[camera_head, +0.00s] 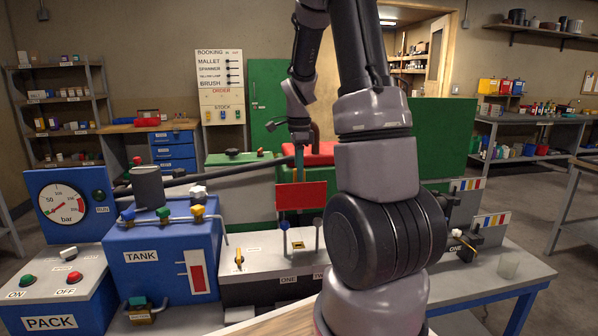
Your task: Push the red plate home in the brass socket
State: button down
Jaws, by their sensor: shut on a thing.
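The red plate (301,196) hangs upright below my gripper (299,172). My gripper is shut on the plate near its top edge; the fingertips are small and partly hard to make out. A small brass-yellow piece with a dark slot (298,245), which looks like the brass socket, lies on top of the grey box (262,262), between two levers. The plate is above it in the picture, with a visible gap between its lower edge and the socket.
Two upright levers (285,232) (317,232) flank the socket. The blue TANK box (160,262) with coloured valves stands to the left, with a dark cylinder (148,186) above it. A red thing (322,152) lies behind my gripper. My arm hides much of the right side.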

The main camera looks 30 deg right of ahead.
aim_at(298, 206)
jog(key=shift+w, duration=0.2)
jog(key=shift+w+f, duration=0.1)
jog(key=shift+w, duration=0.2)
jog(key=shift+s+f, duration=0.1)
jog(key=shift+f, duration=4.9)
jog(key=shift+f, duration=0.5)
jog(key=shift+f, duration=0.5)
